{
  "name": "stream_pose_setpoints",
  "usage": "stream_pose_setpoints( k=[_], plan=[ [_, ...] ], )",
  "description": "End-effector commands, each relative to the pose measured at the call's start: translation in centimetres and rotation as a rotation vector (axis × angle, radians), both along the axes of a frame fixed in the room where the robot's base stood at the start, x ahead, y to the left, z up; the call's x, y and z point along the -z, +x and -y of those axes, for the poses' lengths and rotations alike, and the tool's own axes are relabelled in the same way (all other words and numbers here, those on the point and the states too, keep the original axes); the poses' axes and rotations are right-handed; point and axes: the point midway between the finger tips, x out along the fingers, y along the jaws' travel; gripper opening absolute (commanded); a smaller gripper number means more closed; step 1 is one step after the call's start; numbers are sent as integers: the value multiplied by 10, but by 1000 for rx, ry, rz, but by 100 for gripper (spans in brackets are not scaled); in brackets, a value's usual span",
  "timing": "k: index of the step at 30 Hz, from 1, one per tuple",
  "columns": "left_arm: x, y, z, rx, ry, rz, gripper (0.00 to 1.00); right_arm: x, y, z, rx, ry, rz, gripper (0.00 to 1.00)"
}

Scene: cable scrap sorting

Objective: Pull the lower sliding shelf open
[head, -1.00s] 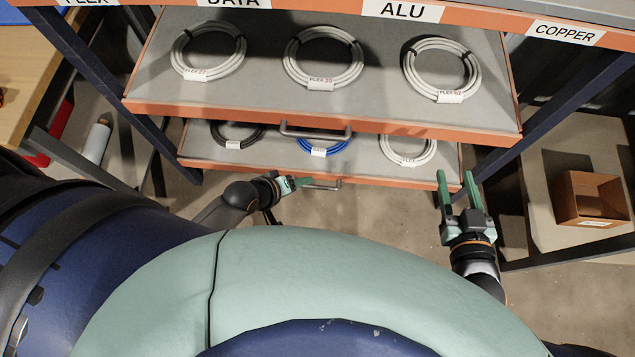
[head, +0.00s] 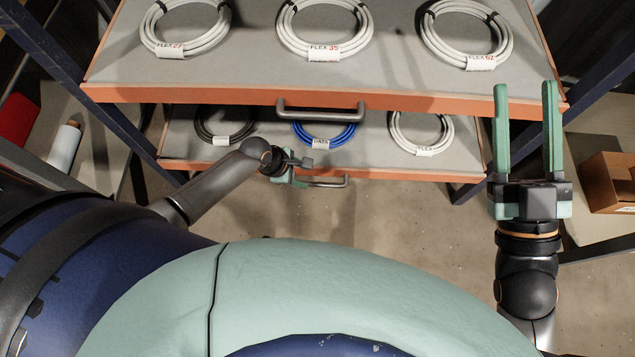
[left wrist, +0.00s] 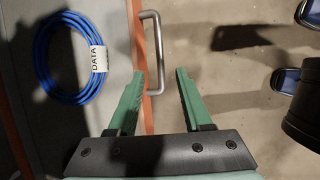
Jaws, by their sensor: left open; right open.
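The lower sliding shelf is a grey tray with an orange front edge (head: 420,174), partly hidden under the upper shelf. It holds a black coil (head: 222,140), a blue coil (head: 322,143) and a white coil (head: 420,148). Its grey bar handle (head: 338,182) projects from the front; it also shows in the left wrist view (left wrist: 155,45). My left gripper (head: 300,165) is open at this handle. In the left wrist view one end of the handle appears between the fingertips (left wrist: 160,75); contact cannot be told. My right gripper (head: 525,92) is open and empty, at the right.
The upper shelf (head: 250,95) overhangs the lower one, with its own handle (head: 320,114) and several white coils. A cardboard box (head: 610,182) stands at the right. Dark blue rack posts (head: 88,95) flank the shelves. The floor in front is clear.

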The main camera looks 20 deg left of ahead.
Motion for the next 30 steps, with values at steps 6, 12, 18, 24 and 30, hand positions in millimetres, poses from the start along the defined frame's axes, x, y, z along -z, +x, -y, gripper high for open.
stream_pose_setpoints(
  k=[6,12,18,24,30],
  plan=[
    [21,6,6,1,0,3,50,-35,-28,-5,-44,0,212,50],
    [51,14,16,2,0,3,50,-40,-48,-10,-85,9,332,50],
    [80,24,26,1,1,2,50,-17,-47,-11,-106,35,308,50],
    [96,29,33,1,1,2,50,-4,-46,-13,-122,51,294,50],
    [98,31,35,2,0,4,50,-2,-46,-13,-126,58,286,50]
  ],
)
